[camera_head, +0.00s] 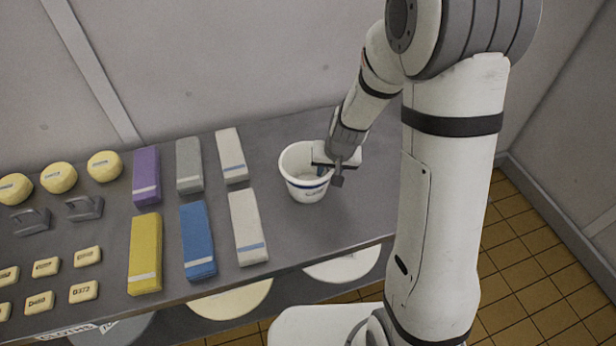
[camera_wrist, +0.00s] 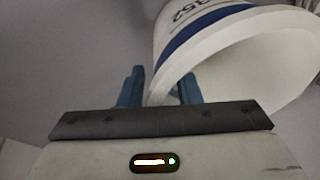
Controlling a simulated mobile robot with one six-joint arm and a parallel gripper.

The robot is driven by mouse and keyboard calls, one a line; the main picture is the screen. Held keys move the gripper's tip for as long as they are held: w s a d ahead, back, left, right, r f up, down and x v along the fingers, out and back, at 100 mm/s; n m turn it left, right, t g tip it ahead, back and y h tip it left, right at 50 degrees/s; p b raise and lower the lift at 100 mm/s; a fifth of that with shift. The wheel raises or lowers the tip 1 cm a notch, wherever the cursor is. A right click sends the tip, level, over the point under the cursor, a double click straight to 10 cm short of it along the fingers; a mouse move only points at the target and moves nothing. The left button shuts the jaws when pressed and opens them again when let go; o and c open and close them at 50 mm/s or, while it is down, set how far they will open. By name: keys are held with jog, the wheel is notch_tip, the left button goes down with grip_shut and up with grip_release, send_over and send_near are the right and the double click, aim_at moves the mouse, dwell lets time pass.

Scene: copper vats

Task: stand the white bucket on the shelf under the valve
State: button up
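The white bucket (camera_head: 309,192) stands upright on the grey table, right of the coloured blocks. It is open at the top and has a blue band and dark lettering. In the wrist view the bucket (camera_wrist: 210,32) fills the upper right. My gripper (camera_head: 325,169) is at the bucket's right rim, pointing down. In the wrist view the blue fingers of my gripper (camera_wrist: 160,88) stand apart, one on each side of the bucket wall. A small gap seems to show between fingers and wall; contact is not clear. The valve and its shelf are not in view.
The grey table (camera_head: 350,215) holds coloured blocks, such as a blue one (camera_head: 197,240) and a white one (camera_head: 248,228), left of the bucket. Yellow rounds (camera_head: 59,178) and small labelled blocks lie further left. A wall (camera_head: 230,60) rises behind. Tiled floor (camera_head: 520,250) lies right.

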jog(key=shift+c, duration=0.5)
grip_shut()
